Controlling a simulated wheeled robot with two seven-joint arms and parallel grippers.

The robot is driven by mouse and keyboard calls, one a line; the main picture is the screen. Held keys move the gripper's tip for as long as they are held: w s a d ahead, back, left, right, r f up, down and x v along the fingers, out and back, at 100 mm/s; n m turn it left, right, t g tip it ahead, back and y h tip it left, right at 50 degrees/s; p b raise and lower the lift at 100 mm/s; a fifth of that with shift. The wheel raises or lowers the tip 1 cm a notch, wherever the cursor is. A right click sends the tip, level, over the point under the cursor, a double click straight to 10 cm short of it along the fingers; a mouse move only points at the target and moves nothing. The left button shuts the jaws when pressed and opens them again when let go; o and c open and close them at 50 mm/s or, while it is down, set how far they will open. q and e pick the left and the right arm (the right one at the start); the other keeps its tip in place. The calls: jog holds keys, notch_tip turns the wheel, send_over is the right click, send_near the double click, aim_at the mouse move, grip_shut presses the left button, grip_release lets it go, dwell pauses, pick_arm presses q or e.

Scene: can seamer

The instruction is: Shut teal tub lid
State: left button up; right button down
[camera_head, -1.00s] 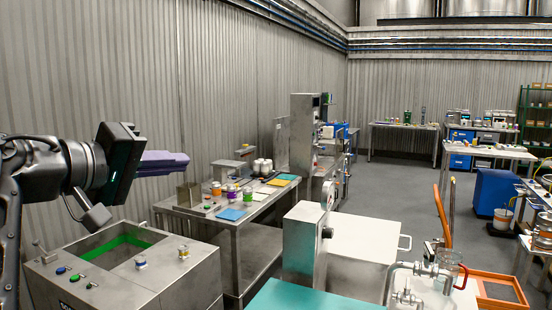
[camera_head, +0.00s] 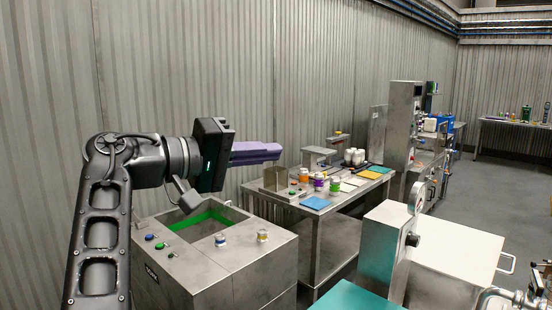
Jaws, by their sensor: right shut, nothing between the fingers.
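A flat teal surface (camera_head: 352,298) shows at the bottom edge, cut off by the frame. I cannot tell whether it belongs to the teal tub, and no tub or lid is clearly recognisable.
A metal box (camera_head: 245,262) with a green-rimmed opening and buttons stands below my arm. A metal table (camera_head: 318,213) with small cans and coloured sheets is behind it. A white-topped unit (camera_head: 455,255) is at right. Open floor lies at far right.

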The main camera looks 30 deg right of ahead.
jog(key=s+d+f, duration=0.2)
jog(key=s+d, duration=0.1)
jog(key=d, duration=0.6)
jog(key=shift+d+b, duration=0.25)
jog(key=shift+b, duration=0.05)
jog(key=shift+f, duration=0.1)
